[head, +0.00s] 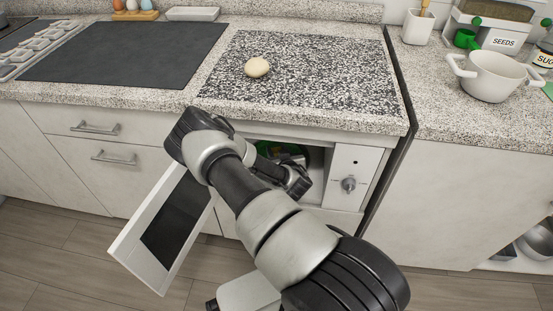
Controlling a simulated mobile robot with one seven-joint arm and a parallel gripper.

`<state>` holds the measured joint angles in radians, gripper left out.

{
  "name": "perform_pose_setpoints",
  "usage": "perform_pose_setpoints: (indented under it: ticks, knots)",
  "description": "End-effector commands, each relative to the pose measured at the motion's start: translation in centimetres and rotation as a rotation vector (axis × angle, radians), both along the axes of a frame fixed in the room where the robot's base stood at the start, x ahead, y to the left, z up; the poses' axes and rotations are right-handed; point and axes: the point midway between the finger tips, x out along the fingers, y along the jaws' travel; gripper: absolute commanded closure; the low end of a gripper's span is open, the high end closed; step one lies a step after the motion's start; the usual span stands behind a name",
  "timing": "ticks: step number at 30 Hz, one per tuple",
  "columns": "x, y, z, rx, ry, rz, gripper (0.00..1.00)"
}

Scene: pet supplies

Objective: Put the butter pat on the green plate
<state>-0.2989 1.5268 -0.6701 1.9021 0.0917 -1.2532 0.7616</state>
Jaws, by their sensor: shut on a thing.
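My arm reaches down to the open cabinet-like oven under the counter, and its dark end with my gripper (296,181) is at the opening. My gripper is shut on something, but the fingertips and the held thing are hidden. A green surface (264,148), possibly the green plate, shows in part inside the oven, behind my arm and left of the dark end. I cannot make out the butter pat. A round cream-coloured thing (257,67) lies on the speckled board on the counter; it does not look like a pat.
The oven door (128,247) hangs open at the left of my arm. A control panel with a knob (348,184) borders the opening on the right. A white pot (492,76) and a seeds box (504,42) stand on the right counter. A dark cooktop (128,55) lies at left.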

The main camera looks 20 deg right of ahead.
Motion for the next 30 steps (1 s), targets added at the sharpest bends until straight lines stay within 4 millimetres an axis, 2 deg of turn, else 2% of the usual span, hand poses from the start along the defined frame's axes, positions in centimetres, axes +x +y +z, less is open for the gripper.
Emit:
perform_pose_setpoints:
  ticks: [9,20,21,23,24,30]
  knots:
    - [0.0,0.0,-3.8,-0.002,0.001,0.001,0.91]
    - [0.0,-0.1,-4.2,0.000,-0.001,-0.001,0.91]
    - [0.0,0.0,-4.1,-0.001,-0.001,-0.001,0.61]
    - [0.0,0.0,-4.1,-0.001,-0.001,-0.001,0.51]
    - [0.0,0.0,-4.1,-0.001,-0.001,-0.001,0.48]
    - [0.0,0.0,-4.1,-0.001,-0.001,-0.001,0.48]
